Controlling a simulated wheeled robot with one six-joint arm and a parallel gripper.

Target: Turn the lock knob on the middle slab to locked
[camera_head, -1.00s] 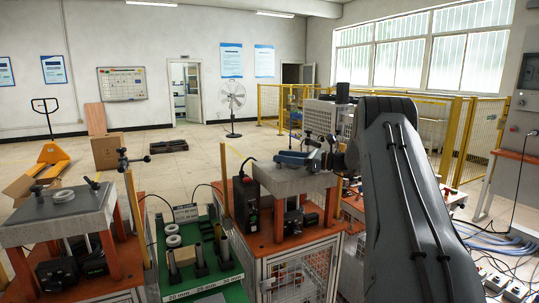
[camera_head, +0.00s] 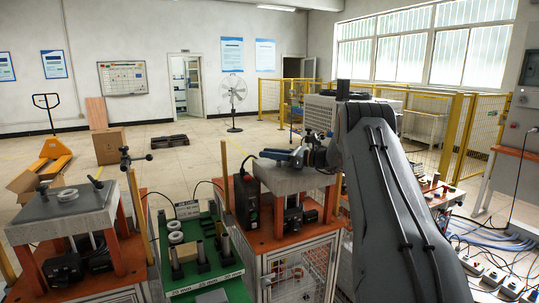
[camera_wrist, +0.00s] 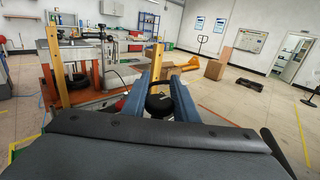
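The middle slab (camera_head: 290,183) is a grey block on orange posts in the head view. My gripper (camera_head: 278,157), with blue fingers, is low over its top. In the wrist view my gripper (camera_wrist: 164,80) has its two fingers spread apart. A black rounded part (camera_wrist: 160,103), which looks like the lock knob, shows between them. I cannot tell whether either finger touches it. The knob is hidden in the head view, so its locked or unlocked position cannot be read.
The left slab (camera_head: 62,205) carries a pale ring and dark knobs. A green tray (camera_head: 212,275) with metal cylinders and rings lies between the two stations. Thin yellow posts (camera_head: 226,180) rise beside the slabs. Cables and sockets lie on the floor at the right.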

